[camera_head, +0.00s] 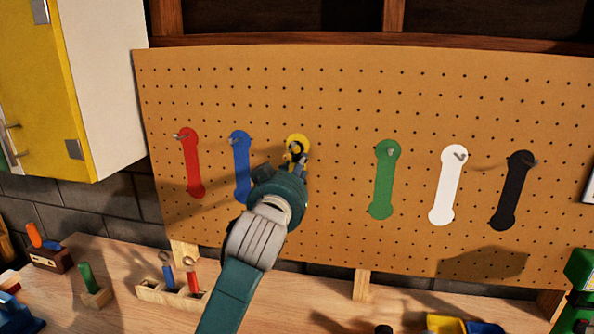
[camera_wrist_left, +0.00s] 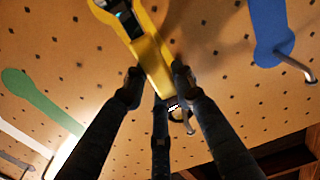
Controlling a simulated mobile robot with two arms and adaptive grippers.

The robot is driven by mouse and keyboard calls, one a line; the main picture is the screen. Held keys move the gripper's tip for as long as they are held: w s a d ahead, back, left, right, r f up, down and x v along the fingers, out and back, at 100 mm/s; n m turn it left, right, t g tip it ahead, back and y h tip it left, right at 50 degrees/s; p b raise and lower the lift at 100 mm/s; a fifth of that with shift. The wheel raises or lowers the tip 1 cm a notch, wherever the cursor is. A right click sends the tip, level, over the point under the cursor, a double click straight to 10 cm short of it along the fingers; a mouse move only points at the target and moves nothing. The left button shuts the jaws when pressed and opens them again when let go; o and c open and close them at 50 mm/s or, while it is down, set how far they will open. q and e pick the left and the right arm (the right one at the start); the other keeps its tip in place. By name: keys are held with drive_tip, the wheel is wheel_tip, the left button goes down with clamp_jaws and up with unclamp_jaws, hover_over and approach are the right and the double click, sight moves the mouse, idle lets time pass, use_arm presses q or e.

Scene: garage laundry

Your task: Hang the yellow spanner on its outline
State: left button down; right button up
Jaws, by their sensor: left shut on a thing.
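The pegboard (camera_head: 340,95) carries outlines with metal hooks. The round top of the yellow outline (camera_head: 298,139) shows between the blue and green ones; my left gripper (camera_head: 298,160) covers the rest. In the left wrist view, the left gripper (camera_wrist_left: 158,82) is shut on the yellow spanner (camera_wrist_left: 152,55), whose wider slotted end points to the upper left. A hook (camera_wrist_left: 188,121) lies just beyond the fingertips. The spanner is close to the board, but I cannot tell whether it touches the board or the hook. My right gripper is not in view.
Red (camera_head: 193,163), blue (camera_head: 241,166), green (camera_head: 384,180), white (camera_head: 447,187) and black (camera_head: 512,190) outlines flank the spot. A yellow cabinet (camera_head: 40,100) stands at left. Below, the wooden bench (camera_head: 120,313) holds wooden holders with coloured-handled tools and small bins (camera_head: 445,324).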

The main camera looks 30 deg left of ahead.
use_arm(q)
drive_tip(key=shift+d+f, duration=0.15)
drive_tip(key=shift+f, duration=0.2)
drive_tip(key=c, duration=1.4)
unclamp_jaws()
drive_tip(key=shift+o, duration=0.3)
drive_tip(key=shift+w+r, duration=0.1)
